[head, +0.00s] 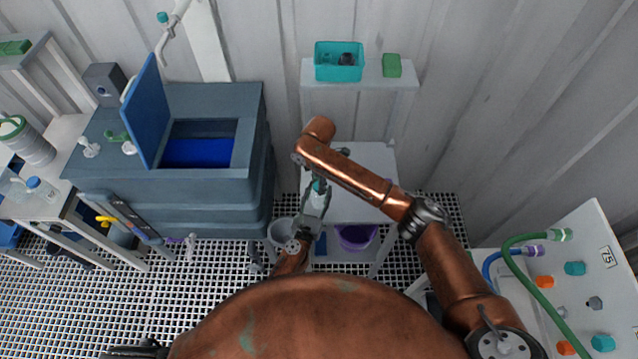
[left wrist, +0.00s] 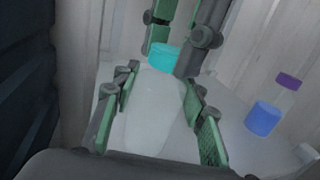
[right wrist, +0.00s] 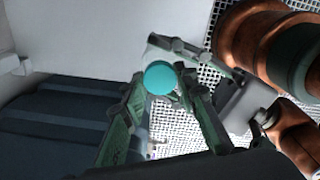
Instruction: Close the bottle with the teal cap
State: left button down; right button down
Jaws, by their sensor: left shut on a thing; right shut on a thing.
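A pale translucent bottle (left wrist: 155,115) stands upright between the fingers of my left gripper (left wrist: 160,100), which is shut on its body. In the head view the bottle (head: 319,199) is small and partly hidden by the grippers. The teal cap (left wrist: 163,56) is at the bottle's mouth, in line with the neck and seemingly touching it. I cannot tell whether it is threaded on. My right gripper (right wrist: 163,88) is shut on the teal cap (right wrist: 160,77), coming from above. In the head view the right gripper (head: 318,181) is partly hidden behind its forearm.
The bottle is over a white table (head: 365,205) with free room on its right. A blue cylindrical thing (left wrist: 263,118) and a purple one (left wrist: 288,82) show beside the bottle. A purple bucket (head: 356,236) is below. A shelf with a teal bin (head: 325,72) stands behind, a blue-grey tank (head: 215,195) left.

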jog(key=m, duration=0.7)
jog(key=shift+a, duration=0.1)
jog(key=m, duration=0.9)
jog(key=shift+f, duration=0.1)
jog(key=m, duration=0.4)
jog(key=shift+m, duration=0.6)
jog(key=c, duration=1.5)
grip_release()
jog(key=shift+r, duration=0.2)
